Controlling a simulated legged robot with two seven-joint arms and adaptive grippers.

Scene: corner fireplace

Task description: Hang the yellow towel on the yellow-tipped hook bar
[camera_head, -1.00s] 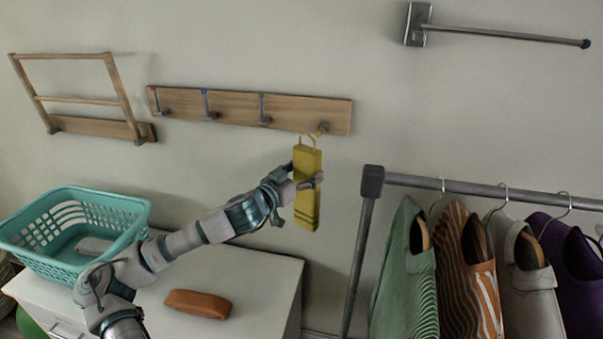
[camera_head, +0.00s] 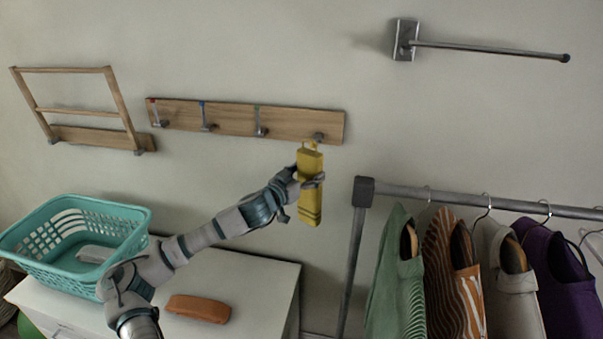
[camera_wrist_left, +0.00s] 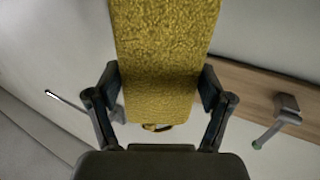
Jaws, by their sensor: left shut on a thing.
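The yellow towel (camera_head: 309,208) is a folded upright strip with a small loop (camera_head: 307,144) at its top. My left gripper (camera_head: 311,181) is shut on its upper part. The towel also fills the middle of the left wrist view (camera_wrist_left: 163,45), between the fingers (camera_wrist_left: 158,90). The wooden hook board (camera_head: 232,116) is on the wall, with red, blue and green tips on three hooks. The loop is just below and left of the rightmost hook (camera_head: 319,137), whose tip colour I cannot make out. I cannot tell whether the loop is around it. My right gripper is not in view.
A clothes rack (camera_head: 450,196) with hanging clothes stands at the right. A wall bar (camera_head: 490,49) is at the upper right and a wooden rack (camera_head: 83,109) at the upper left. A teal basket (camera_head: 70,262) and a brown folded item (camera_head: 198,308) are on the white cabinet (camera_head: 250,285).

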